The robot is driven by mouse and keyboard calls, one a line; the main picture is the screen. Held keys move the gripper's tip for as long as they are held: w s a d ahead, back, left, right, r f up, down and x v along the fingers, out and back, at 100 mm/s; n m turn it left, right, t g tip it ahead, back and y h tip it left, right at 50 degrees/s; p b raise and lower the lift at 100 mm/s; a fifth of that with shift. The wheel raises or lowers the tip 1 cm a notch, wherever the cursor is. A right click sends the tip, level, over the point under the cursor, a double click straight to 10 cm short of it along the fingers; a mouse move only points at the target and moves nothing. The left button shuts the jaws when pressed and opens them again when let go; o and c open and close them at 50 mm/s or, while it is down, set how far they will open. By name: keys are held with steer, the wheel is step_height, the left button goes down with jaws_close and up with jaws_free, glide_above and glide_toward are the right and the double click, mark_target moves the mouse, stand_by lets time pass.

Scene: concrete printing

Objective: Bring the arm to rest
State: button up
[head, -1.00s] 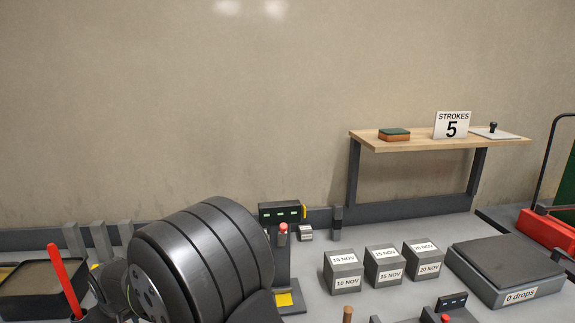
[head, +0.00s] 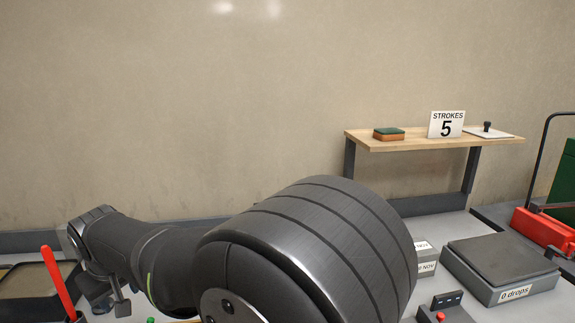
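My dark grey arm (head: 305,245) fills the lower middle of the head view and stretches left to its wrist (head: 92,232). What looks like my gripper (head: 112,303) hangs below the wrist at the lower left, partly hidden. It is too small and covered to tell whether it is open or shut, or whether it holds anything.
A dark tray (head: 20,310) and a red handle (head: 58,283) are close by the wrist. One labelled grey cube (head: 427,266) shows past the arm. A scale-like block (head: 500,265) reads "0 drops". A wooden shelf (head: 420,143) bears a "STROKES 5" card (head: 446,125).

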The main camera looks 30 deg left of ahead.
steer(key=w+d+f+n+t, duration=0.3)
steer(key=w+f+n, duration=0.2)
steer(key=f+n, duration=0.1)
steer(key=shift+w+f+t+h, duration=0.2)
steer(key=shift+w+t+h, duration=0.1)
steer(key=shift+w+t, duration=0.1)
steer(key=o, duration=1.2)
steer(key=shift+c, duration=0.2)
steer(key=w+d+r+n+g+h, duration=0.2)
steer(key=w+d+r+g, duration=0.15)
steer(key=w, duration=0.25)
steer(key=w+d+r+n+g+h, duration=0.1)
steer(key=w+d+r+g+h, duration=0.1)
steer(key=w+r, duration=0.3)
step_height(320, 180, down, 11)
steer(key=w, duration=0.1)
